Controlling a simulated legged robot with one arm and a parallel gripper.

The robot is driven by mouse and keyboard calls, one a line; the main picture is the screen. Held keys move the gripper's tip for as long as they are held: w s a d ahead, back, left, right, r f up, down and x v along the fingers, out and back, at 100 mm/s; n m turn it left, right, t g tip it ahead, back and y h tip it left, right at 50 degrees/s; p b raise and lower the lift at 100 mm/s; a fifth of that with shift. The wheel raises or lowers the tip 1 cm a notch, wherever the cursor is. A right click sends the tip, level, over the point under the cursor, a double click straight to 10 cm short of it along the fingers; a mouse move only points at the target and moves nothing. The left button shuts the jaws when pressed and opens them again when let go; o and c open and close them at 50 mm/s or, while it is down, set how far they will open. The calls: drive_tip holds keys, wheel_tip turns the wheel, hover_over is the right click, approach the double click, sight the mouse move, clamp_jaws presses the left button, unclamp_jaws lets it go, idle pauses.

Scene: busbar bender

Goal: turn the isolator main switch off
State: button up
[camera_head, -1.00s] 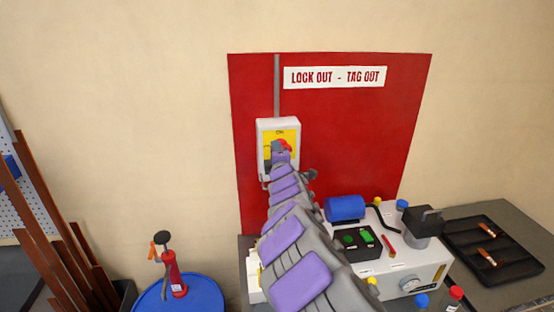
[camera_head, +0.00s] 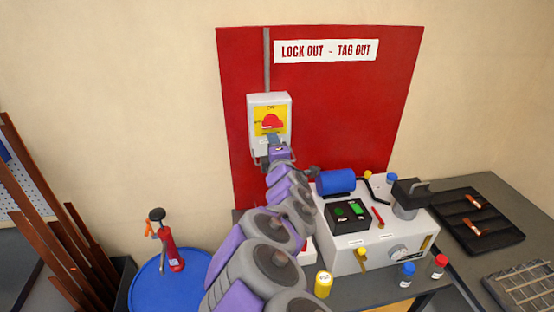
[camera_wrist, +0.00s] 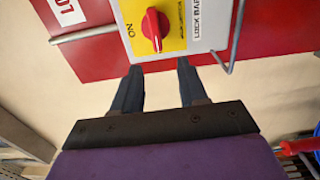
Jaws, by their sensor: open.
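The isolator is a pale box (camera_head: 285,138) on the red wall panel, with a yellow plate and a red rotary knob (camera_head: 271,121). In the wrist view the red knob (camera_wrist: 154,28) has its long side up and down in the picture, crosswise to the "ON" label at its left. My gripper (camera_head: 276,141) is in front of the box's lower part, below the knob. In the wrist view my gripper (camera_wrist: 158,74) is open and empty, its two dark fingers apart and pointing toward the plate. The fingertips appear clear of the knob.
A metal wire loop (camera_wrist: 232,42) sticks out beside the plate. A machine with a blue cylinder (camera_head: 336,182) stands below right of the isolator, near my arm. A blue drum top (camera_head: 190,289) with a red tool is at lower left. A black tray (camera_head: 478,219) lies at right.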

drive_tip(key=v, duration=0.6)
drive_tip(key=shift+s, duration=0.4)
